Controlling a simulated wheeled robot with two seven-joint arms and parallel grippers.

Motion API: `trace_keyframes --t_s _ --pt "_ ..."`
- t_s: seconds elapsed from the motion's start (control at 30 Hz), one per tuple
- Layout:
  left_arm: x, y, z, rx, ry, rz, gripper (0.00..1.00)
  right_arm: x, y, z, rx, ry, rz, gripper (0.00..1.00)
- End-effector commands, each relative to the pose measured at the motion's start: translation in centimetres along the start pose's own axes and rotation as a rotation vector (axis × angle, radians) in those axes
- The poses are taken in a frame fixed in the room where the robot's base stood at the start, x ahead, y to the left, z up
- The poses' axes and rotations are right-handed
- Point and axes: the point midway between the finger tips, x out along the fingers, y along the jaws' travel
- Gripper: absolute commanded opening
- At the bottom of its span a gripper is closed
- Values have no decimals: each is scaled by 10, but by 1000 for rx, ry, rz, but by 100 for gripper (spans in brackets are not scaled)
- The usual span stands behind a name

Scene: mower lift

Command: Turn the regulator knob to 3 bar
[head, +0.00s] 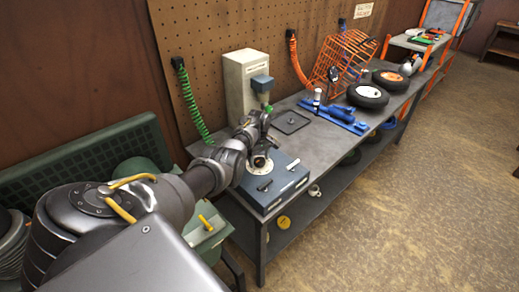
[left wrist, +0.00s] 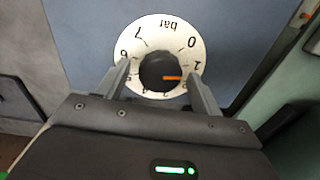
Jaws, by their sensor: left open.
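The regulator knob (left wrist: 158,74) is black with an orange pointer. It sits at the centre of a white dial (left wrist: 160,28) marked "bar" with numbers from 0 to 7. In the left wrist view the pointer aims right, just past the 1; the lower numbers are partly hidden. My left gripper (left wrist: 157,70) is open, with one finger on each side of the knob and a gap to it. In the head view, my left gripper (head: 262,148) is over the blue-grey regulator box (head: 282,187) and hides most of the knob. My right gripper is out of view.
The box stands on a grey workbench (head: 325,145). Behind it are a beige unit (head: 236,85) and a green coiled hose (head: 192,103). A black tray (head: 291,122), a blue tool (head: 338,118) and wheels (head: 367,96) lie farther right. The floor in front is clear.

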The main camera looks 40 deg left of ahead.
Motion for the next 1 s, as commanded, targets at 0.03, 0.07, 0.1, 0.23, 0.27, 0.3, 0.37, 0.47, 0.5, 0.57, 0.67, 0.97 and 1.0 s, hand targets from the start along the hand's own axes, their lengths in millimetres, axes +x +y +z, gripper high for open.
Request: trace_keyframes --t_s 0.03,0.07,0.1,0.23,0.27,0.3,0.37,0.47,0.5,0.57,0.67,0.97,1.0 --pt "0 0 0 0 0 0 66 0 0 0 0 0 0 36" --pt "0 0 0 0 0 0 66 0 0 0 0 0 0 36" --pt "0 0 0 0 0 0 66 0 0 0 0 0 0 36" --pt "0 0 0 0 0 0 61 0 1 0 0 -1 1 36" --pt "0 0 0 0 0 0 57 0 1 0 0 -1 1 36" --pt "0 0 0 0 0 0 52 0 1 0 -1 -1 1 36" --pt "0 0 0 0 0 0 44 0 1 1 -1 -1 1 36" --pt "0 0 0 0 0 0 31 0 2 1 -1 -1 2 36" --pt "0 0 0 0 0 -1 26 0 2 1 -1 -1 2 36" --pt "0 0 0 0 0 -1 23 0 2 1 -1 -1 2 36" --pt "0 0 0 4 0 -1 23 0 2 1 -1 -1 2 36" --pt "-1 0 0 106 -2 -2 23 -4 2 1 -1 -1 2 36" --pt "-1 0 0 132 -2 -2 23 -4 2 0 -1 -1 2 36"
